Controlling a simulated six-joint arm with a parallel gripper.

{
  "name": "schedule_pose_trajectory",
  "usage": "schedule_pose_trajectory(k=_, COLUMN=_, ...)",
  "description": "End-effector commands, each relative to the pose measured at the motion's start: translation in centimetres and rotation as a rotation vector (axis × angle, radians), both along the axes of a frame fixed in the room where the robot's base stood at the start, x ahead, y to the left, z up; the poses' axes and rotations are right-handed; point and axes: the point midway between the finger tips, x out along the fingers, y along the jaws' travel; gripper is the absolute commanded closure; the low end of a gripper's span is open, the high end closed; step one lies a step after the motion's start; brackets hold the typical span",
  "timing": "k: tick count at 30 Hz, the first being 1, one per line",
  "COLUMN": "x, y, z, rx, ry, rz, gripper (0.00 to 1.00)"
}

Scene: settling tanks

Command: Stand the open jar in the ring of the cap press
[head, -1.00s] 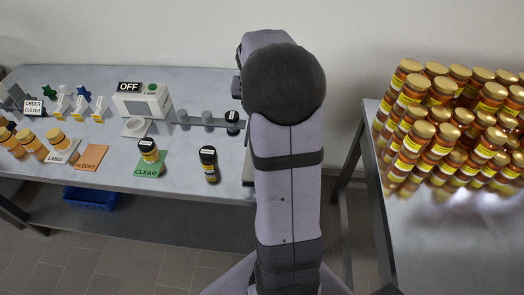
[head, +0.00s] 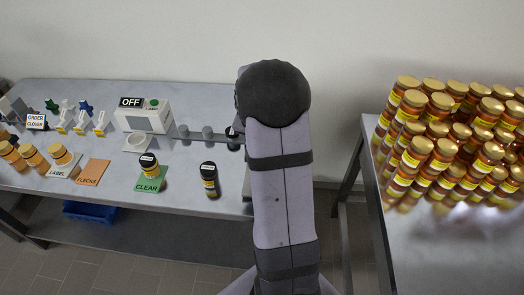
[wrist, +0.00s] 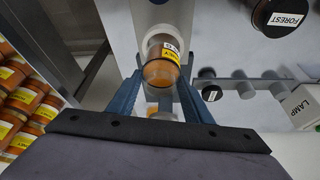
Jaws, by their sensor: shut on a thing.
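The jar (wrist: 162,52) is glass with a yellow label and amber contents. In the wrist view my gripper (wrist: 163,78) is shut on it, one blue finger on each side. A pale round ring (wrist: 160,31) on a light grey plate shows just beyond the jar, apparently part of the cap press. I cannot tell whether the jar touches it. In the head view my arm hides the gripper, the held jar and the press.
A black-lidded FOREST jar (wrist: 281,17) stands nearby; it also shows in the head view (head: 210,180). Small grey posts (wrist: 245,89) and the lamp box (head: 145,115) stand beyond. Stacked amber jars (head: 440,140) fill the right table.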

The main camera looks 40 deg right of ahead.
Motion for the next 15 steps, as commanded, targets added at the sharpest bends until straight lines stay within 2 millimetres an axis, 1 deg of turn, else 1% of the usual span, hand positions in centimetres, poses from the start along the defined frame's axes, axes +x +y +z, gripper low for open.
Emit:
schedule_pose_trajectory(k=7, x=0.0, y=0.0, z=-0.6, rx=0.0, ry=-0.002, rz=-0.001, gripper=0.83)
schedule_pose_trajectory(k=15, x=0.0, y=0.0, z=-3.6, rx=0.001, ry=-0.001, rz=0.0, gripper=0.83)
